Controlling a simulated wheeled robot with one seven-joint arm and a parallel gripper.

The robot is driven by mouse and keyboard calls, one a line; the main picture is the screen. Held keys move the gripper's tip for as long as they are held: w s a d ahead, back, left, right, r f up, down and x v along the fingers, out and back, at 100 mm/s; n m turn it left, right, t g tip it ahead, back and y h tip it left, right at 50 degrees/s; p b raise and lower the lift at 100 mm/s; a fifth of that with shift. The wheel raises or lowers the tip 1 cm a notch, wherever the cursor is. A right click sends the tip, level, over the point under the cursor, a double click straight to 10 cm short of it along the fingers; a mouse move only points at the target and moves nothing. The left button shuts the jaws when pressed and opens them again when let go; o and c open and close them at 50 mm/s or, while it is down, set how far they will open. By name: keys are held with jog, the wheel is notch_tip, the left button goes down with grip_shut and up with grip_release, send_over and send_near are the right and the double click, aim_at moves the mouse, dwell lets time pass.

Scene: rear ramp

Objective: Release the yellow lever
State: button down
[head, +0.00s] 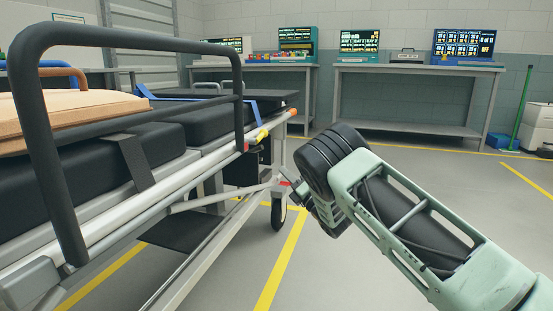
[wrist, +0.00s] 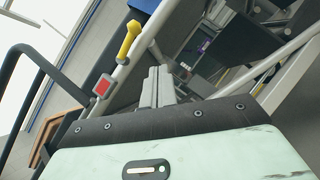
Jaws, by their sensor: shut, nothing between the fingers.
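The yellow lever (head: 262,135) sits on the side rail of the stretcher (head: 140,205), near its far end. In the wrist view the yellow lever (wrist: 129,38) stands up from the rail, left of and beyond my fingertips. My gripper (wrist: 158,84) is shut and empty, and apart from the lever in the picture. In the head view my gripper (head: 299,192) is right of the stretcher frame and lower than the lever; its fingertips are partly hidden by my wrist. A grey latch with a red face (wrist: 102,88) is on the rail nearer the wrist camera.
The stretcher's black side guard (head: 55,150) rises on the left. A tan pad (head: 75,115) lies on the mattress. A wheel (head: 279,214) stands below the far end. Workbenches (head: 400,70) with screens line the back wall. Open floor with yellow lines lies around my arm.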

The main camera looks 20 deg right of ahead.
jog(key=shift+v, duration=1.15)
jog(key=shift+w+d+f, duration=0.1)
jog(key=shift+w, duration=0.05)
